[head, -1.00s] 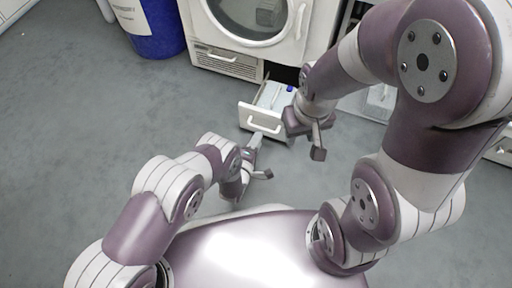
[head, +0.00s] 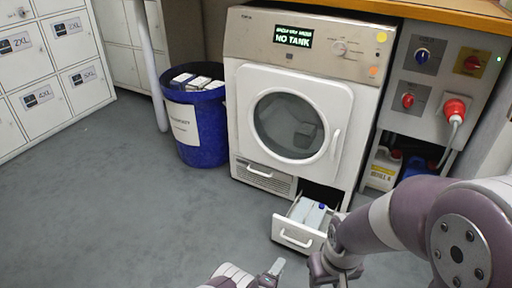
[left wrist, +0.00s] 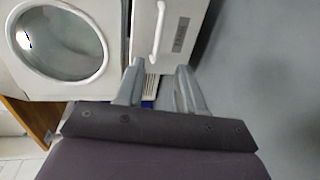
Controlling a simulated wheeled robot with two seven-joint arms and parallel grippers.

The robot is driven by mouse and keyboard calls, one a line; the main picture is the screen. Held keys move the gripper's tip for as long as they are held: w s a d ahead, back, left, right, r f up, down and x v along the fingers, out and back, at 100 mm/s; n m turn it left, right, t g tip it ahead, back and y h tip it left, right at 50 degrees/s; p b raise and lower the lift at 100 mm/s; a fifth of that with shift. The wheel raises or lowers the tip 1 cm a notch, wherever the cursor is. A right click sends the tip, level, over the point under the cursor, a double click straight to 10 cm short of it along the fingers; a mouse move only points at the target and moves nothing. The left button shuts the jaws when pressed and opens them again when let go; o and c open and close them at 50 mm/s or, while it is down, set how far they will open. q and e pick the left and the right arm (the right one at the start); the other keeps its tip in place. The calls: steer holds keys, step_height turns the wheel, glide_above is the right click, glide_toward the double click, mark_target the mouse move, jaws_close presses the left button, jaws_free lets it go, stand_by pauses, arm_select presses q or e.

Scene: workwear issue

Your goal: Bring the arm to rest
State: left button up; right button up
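My left gripper (head: 274,268) is at the bottom edge of the head view, low in front of the open white drawer (head: 298,236). In the left wrist view my left gripper (left wrist: 160,86) has its two grey fingers spread apart with nothing held between them. My right gripper (head: 335,268) is just right of the drawer in the head view, partly cut off by the lower edge. Its finger gap does not show clearly. The right arm (head: 400,215) reaches in from the right. The drawer holds a pale tank with a blue cap (head: 322,207).
The white dryer (head: 290,70) has its round door shut; its display includes "NO TANK". A blue bin (head: 205,135) stands left of it and lockers (head: 45,55) further left. A control panel (head: 430,75) and canisters (head: 383,168) are at right. Grey floor at left is clear.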

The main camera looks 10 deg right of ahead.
arm_select(q)
steer(key=s+a+f+m+g+y, duration=0.1)
steer(key=s+f+m+g, duration=0.1)
steer(key=s+a+f+m+g+y, duration=0.1)
steer(key=s+a+f+m, duration=0.1)
steer(key=f, duration=0.1)
steer(key=s+a+f+m+g+y, duration=0.1)
steer(key=s+f+m+g, duration=0.1)
steer(key=f, duration=0.1)
steer(key=shift+s+a+f+g+y, duration=0.1)
steer(key=shift+a+g+y, duration=0.2)
steer(key=shift+y, duration=0.1)
steer(key=s+a+r+m+g+y+p, duration=0.25)
steer(key=s+a+r+p, duration=0.4)
steer(key=r, duration=0.85)
steer(key=s+a+r+m+g+y+p, duration=0.1)
steer(key=s+a+r+m+g+p, duration=0.15)
steer(key=a+r, duration=0.9)
steer(key=s+a+r+m+g+y+p, duration=0.2)
steer(key=s+a+r+g+p, duration=0.25)
steer(key=r, duration=1.35)
steer(key=a+r+t+p, duration=0.1)
steer(key=a+r+p, duration=0.1)
steer(key=r+p, duration=1.7)
steer(key=a+r+n+t+p, duration=0.1)
steer(key=r+t+p, duration=0.1)
steer(key=r+p, duration=1.8)
step_height(320, 180, up, 7)
steer(key=shift+a+n, duration=0.3)
steer(key=shift+a, duration=0.1)
